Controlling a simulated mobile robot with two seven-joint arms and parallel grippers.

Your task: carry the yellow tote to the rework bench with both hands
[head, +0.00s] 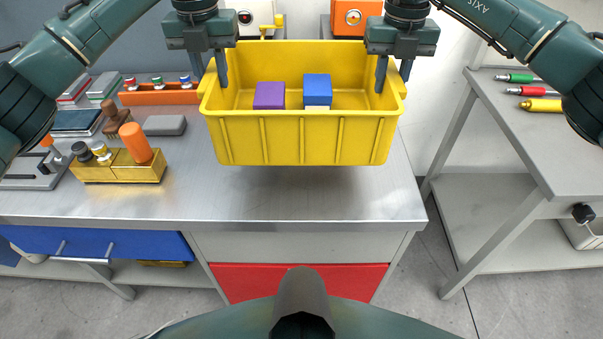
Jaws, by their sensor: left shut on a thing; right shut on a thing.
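The yellow tote (296,142) is in the upper middle of the head view, over the front part of a metal bench, with a shadow under it on the bench top. It looks roughly level and raised above the surface. A purple block (269,96) and a blue block (317,90) sit inside it. My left gripper (209,72) is shut on the tote's left side rim. My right gripper (393,75) is shut on the right side rim. I cannot tell which bench is the rework bench.
The metal bench (300,198) holds a brass block with knobs (122,168), an orange rack (160,97) and a grey box (164,125) left of the tote. A second grey table (560,140) with coloured cylinders stands right, across a floor gap (425,250).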

